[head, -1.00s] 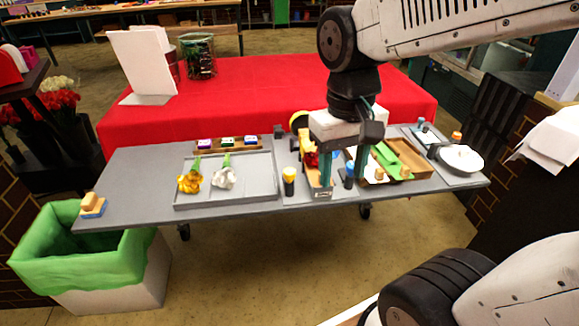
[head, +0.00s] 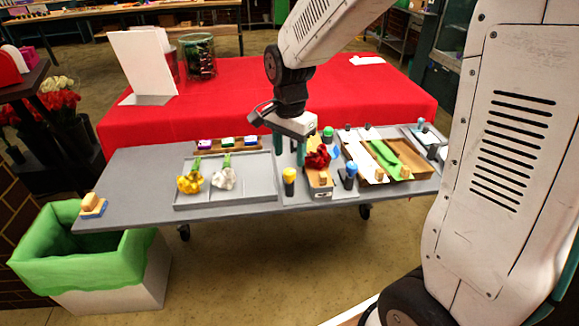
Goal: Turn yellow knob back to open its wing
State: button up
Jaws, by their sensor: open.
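The yellow knob (head: 289,174) tops a dark upright post near the front edge of the grey table, just left of the wooden holder (head: 320,180). The holder contains a red flower (head: 318,157). A blue-topped post (head: 350,169) stands to the holder's right, and a green knob (head: 328,131) is behind it. My gripper (head: 289,154) is open, with its teal fingers pointing down above and behind the yellow knob, and nothing shows between them. I cannot tell how the yellow knob's wing stands.
A grey tray (head: 250,197) with a yellow flower (head: 190,182) and a white flower (head: 222,178) lies to the left. Wooden trays (head: 412,158) with green and white sheets lie to the right. A red-covered table (head: 170,115) is behind.

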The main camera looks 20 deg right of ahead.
aim_at(289, 171)
notch_tip(289, 171, down, 5)
dwell(0.3)
jog(key=c, duration=1)
jog(key=shift+o, duration=0.2)
